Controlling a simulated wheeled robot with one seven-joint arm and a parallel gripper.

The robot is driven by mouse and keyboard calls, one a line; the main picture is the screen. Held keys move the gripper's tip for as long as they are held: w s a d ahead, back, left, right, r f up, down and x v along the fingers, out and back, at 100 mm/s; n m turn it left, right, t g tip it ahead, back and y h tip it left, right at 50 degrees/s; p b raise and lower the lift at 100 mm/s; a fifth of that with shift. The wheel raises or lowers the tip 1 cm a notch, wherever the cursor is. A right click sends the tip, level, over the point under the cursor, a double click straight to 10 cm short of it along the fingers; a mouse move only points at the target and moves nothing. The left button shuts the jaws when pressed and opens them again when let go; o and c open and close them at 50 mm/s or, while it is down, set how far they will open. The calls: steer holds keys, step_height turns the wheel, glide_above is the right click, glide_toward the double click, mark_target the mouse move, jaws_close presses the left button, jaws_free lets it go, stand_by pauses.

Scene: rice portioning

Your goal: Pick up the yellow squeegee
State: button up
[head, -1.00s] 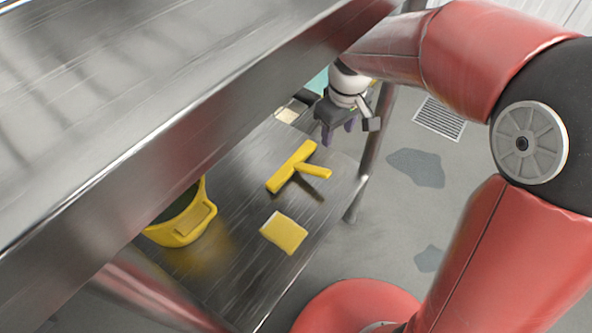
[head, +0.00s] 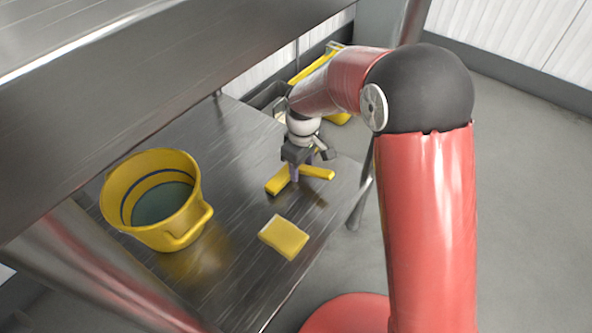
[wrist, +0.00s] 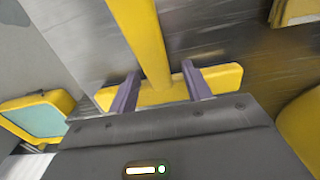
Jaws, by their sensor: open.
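The yellow squeegee (head: 317,173) lies on the lower metal shelf, its handle pointing right in the head view. My gripper (head: 294,172) is over the squeegee where head and handle meet, and partly hides it. In the wrist view the squeegee (wrist: 143,40) shows its handle running up the picture and its wider head across the lower middle. My gripper (wrist: 160,92) is open, with one purple finger on each side of the handle's base, over the head. I cannot tell whether the fingers touch the squeegee.
A yellow bucket (head: 118,190) with dark liquid stands left on the shelf (head: 240,150). A yellow sponge (head: 284,237) lies in front of the squeegee. The upper metal shelf (head: 200,45) overhangs at left. A yellow-rimmed item (wrist: 62,98) shows left in the wrist view.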

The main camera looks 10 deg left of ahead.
mark_target(302, 167)
steer(key=shift+f, duration=0.55)
jaws_close()
steer(key=shift+r, duration=0.15)
step_height(302, 167, up, 10)
steer(key=shift+f+p, duration=0.1)
steer(key=shift+p, duration=1.05)
steer(key=c, duration=0.8)
jaws_free()
jaws_close()
